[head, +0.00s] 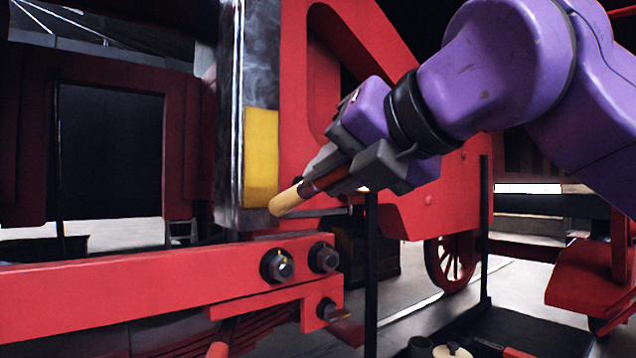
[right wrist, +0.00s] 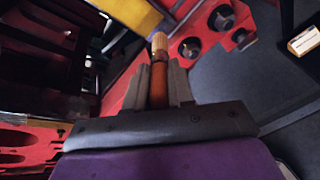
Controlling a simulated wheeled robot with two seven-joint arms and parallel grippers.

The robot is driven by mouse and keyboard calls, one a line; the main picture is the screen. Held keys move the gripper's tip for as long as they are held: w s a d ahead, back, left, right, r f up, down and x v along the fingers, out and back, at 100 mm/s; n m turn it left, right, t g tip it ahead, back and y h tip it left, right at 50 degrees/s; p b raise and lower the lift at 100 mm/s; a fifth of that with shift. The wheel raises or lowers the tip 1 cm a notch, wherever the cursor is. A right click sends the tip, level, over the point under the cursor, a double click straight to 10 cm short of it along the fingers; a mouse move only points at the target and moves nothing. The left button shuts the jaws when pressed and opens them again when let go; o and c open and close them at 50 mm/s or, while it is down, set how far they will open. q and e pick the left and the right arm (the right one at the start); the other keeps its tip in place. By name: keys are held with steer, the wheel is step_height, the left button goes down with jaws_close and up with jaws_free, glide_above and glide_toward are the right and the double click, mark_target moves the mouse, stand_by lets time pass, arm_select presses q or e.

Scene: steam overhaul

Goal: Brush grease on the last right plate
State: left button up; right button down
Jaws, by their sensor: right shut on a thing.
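My right gripper (head: 335,175) comes in from the upper right and is shut on a brush (head: 325,180) with a red-brown handle. The brush's pale, rounded tip (head: 284,204) points down to the left. It is at the lower right corner of a yellow patch (head: 261,158) on an upright grey metal plate (head: 229,110); I cannot tell whether it touches. In the right wrist view the brush (right wrist: 159,85) runs forward from between the fingers, with the yellow surface (right wrist: 136,14) beyond its tip. My left gripper is not in view.
A red beam (head: 130,290) with large dark bolts (head: 277,265) lies just below the plate. Red frame parts (head: 440,200) and a spoked wheel (head: 450,262) stand behind my right arm. Small round containers (head: 452,351) sit low at the bottom. Thin dark posts (head: 371,280) stand right of the bolts.

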steer(key=shift+s+d, duration=0.55)
steer(key=shift+s, duration=0.25)
steer(key=shift+s+d+b, duration=0.7)
steer(key=shift+s+d, duration=0.15)
steer(key=shift+s, duration=0.3)
